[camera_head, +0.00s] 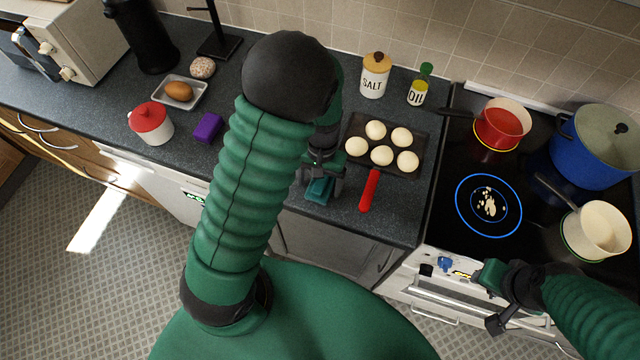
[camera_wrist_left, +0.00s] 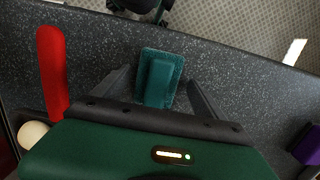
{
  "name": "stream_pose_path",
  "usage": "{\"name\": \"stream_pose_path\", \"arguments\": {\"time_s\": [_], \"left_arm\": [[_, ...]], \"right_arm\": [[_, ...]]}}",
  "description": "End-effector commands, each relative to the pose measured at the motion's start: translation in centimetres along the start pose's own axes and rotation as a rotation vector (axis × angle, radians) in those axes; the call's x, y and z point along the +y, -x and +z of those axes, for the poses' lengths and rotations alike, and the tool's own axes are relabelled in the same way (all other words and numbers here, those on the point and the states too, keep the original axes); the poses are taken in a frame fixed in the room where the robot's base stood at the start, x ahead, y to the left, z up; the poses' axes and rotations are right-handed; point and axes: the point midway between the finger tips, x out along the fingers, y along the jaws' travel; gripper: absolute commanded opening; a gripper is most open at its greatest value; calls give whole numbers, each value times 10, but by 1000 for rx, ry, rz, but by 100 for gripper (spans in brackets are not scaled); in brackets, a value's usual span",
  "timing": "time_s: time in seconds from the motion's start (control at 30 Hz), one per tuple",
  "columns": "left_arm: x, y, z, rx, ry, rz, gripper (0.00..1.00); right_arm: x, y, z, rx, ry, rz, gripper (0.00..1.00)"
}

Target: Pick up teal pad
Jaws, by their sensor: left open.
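The teal pad (camera_head: 319,190) lies on the dark counter near its front edge, left of the red handle. In the left wrist view the teal pad (camera_wrist_left: 158,66) has a raised grip strip along its middle. My left gripper (camera_head: 322,181) is open over the pad. In the left wrist view its two dark fingers stand on either side of the pad, with clear space to each; I cannot tell the height above the counter. My right gripper (camera_head: 499,297) hangs in front of the stove, away from the pad; its jaws do not show clearly.
A baking tray with pale buns (camera_head: 381,156) and a red handle (camera_head: 369,190) lies right of the pad. A purple box (camera_head: 208,127) and red-lidded pot (camera_head: 151,122) stand to the left. Salt jar (camera_head: 374,75) and oil bottle (camera_head: 418,90) stand behind. Pans occupy the stove.

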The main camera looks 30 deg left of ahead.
Motion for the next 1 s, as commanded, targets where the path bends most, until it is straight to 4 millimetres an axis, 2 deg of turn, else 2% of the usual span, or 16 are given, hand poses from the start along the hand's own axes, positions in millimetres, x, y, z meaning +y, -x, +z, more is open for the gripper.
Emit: {"name": "stream_pose_path", "arguments": {"time_s": [0.13,0.17,0.63,0.87,1.0], "left_arm": [[1,0,0,1,-1,0,82],[2,0,0,1,-1,0,79],[1,1,0,0,-1,0,18],[1,2,0,0,-1,0,16],[2,20,2,4,-3,1,16]], "right_arm": [[0,0,0,0,0,0,36],[0,0,0,0,0,0,36],[0,0,0,0,0,0,36],[0,0,0,0,0,0,36],[0,0,0,0,0,0,36]]}}
